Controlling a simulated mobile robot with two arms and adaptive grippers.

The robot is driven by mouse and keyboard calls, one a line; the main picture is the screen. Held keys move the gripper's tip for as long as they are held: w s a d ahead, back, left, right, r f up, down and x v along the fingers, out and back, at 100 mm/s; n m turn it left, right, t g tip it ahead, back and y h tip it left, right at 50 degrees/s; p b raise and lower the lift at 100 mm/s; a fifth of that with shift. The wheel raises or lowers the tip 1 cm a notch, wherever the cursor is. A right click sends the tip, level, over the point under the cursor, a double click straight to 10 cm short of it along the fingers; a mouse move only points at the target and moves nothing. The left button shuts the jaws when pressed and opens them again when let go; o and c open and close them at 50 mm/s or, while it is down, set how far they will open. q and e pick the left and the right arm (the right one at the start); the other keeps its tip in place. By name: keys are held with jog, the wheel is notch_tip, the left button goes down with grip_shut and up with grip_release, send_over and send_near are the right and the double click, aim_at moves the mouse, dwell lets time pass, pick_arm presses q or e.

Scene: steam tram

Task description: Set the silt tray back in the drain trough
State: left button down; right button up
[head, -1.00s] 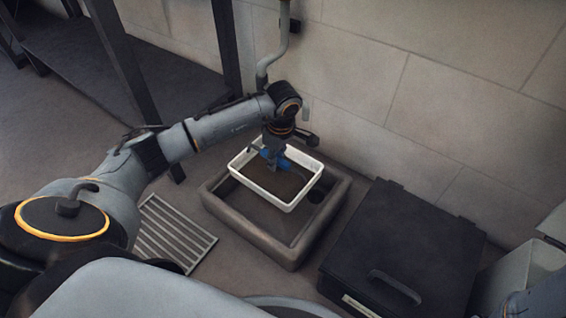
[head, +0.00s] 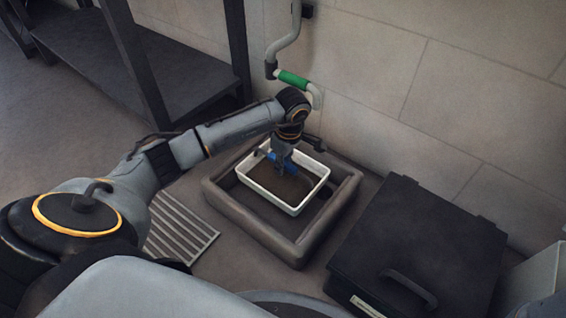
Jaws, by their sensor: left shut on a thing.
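The silt tray (head: 269,199) is a white rectangular tray with dark silt in it and a blue grip (head: 291,168) near its back left. My left gripper (head: 281,166) is over the tray's back left part, pointing down, shut on the blue grip. The drain trough (head: 257,234) is a square grey-brown frame on the floor by the wall. The tray is within the trough's outline, its rim roughly level with the trough's rim. I cannot tell whether its bottom, which is hidden, touches the trough. My right gripper is not in view.
A slatted grate (head: 178,229) lies on the floor left of the trough. A black lidded box (head: 425,240) stands close on the right. A pipe with a green sleeve (head: 293,80) runs down the wall behind. A dark shelf rack (head: 130,65) stands at the back left.

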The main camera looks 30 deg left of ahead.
aim_at(283, 179)
pick_arm(q)
jog(key=shift+f+b, duration=0.6)
jog(key=shift+f, duration=0.3)
jog(key=shift+f+b, duration=1.6)
jog(key=shift+f, duration=1.35)
jog(key=shift+f, duration=0.15)
jog(key=c, duration=1.2)
grip_release()
jog(key=r, duration=0.4)
jog(key=d+r, duration=0.1)
jog(key=r, duration=0.6)
jog(key=shift+d+r, duration=0.2)
jog(key=shift+r, duration=0.2)
